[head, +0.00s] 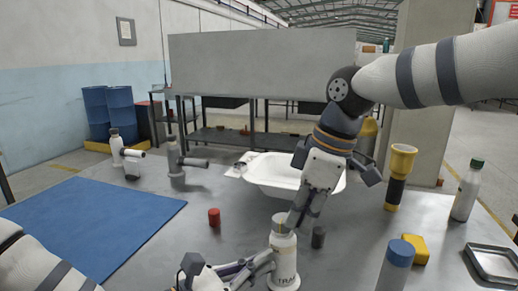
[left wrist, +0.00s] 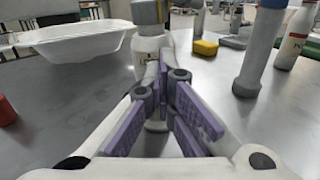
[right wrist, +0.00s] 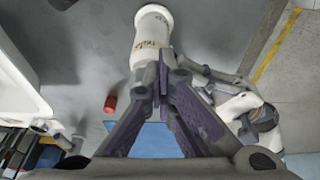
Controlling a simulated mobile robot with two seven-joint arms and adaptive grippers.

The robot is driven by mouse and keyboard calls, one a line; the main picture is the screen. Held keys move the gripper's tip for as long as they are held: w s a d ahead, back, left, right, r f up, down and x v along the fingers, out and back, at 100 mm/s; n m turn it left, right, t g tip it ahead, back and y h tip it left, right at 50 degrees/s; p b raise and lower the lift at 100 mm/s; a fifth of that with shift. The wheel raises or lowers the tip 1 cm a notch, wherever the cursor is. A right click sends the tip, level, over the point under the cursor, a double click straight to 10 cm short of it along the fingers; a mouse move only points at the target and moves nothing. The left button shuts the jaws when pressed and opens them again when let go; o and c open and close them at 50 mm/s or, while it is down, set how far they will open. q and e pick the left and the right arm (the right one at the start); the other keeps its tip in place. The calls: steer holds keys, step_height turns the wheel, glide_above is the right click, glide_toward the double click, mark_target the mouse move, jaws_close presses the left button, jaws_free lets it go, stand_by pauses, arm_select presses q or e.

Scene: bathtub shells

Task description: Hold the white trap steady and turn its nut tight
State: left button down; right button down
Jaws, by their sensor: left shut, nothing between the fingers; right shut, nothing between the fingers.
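The white trap (head: 285,268), with TRAP lettering, stands upright at the front middle of the table. Its pale top part (head: 283,224), seemingly the nut, is partly covered by my right gripper (head: 293,227), whose shut fingers point down there. My left gripper (head: 268,260) is low at the trap's left side, fingers shut and empty. In the left wrist view the trap (left wrist: 146,42) stands just beyond the fingertips. In the right wrist view the trap (right wrist: 151,38) is just beyond the shut, empty fingertips. I cannot tell whether either gripper touches it.
A white tub (head: 268,180) sits behind the trap. A dark grey cylinder (head: 318,237) stands close right and a red cylinder (head: 214,217) to the left. A blue mat (head: 95,225) lies left.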

steer(key=shift+w+d+f, duration=0.1)
steer(key=shift+d+f, duration=0.1)
steer(key=shift+f, duration=0.35)
steer(key=shift+w+d, duration=0.1)
steer(key=shift+w, duration=0.2)
steer(key=shift+w+f, duration=0.1)
steer(key=shift+w, duration=0.3)
steer(key=shift+d, duration=0.15)
step_height(320, 180, up, 7)
steer(key=shift+w+d, duration=0.2)
steer(key=shift+d, duration=0.05)
stand_by(0.4)
